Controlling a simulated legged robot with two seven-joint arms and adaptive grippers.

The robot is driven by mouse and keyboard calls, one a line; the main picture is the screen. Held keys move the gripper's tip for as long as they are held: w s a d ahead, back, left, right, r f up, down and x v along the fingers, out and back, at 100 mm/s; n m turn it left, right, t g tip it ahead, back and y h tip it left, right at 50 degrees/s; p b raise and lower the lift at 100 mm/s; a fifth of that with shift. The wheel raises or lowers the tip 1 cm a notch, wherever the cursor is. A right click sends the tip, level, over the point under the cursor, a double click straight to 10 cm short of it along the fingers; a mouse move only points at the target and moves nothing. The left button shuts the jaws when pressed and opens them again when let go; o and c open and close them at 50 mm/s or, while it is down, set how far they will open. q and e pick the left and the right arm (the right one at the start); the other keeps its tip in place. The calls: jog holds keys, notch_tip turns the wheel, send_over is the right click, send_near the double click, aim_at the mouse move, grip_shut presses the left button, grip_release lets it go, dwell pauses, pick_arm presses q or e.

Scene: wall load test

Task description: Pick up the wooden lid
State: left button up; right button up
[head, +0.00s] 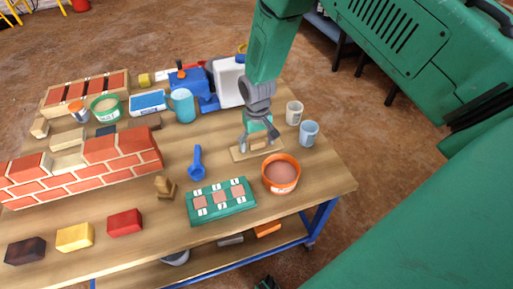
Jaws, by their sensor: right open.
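The wooden lid (238,154) looks like a flat, pale wooden piece lying on the table, left of an orange bowl. My right gripper (260,145) comes down from above with its fingers spread over the lid. The fingers and palm hide part of the lid, including its middle. I cannot tell whether the fingertips touch it. My left gripper does not show.
The orange bowl (281,174), a green tray (220,214) and a blue scoop (196,164) stand close by. Two cups (309,133) are to the right. A brick wall (122,155) fills the table's left. Bare tabletop (325,175) lies at the right edge.

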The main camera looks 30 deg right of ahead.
jog(key=c, duration=1.2)
jog(key=shift+r, duration=0.1)
jog(key=shift+c, duration=0.2)
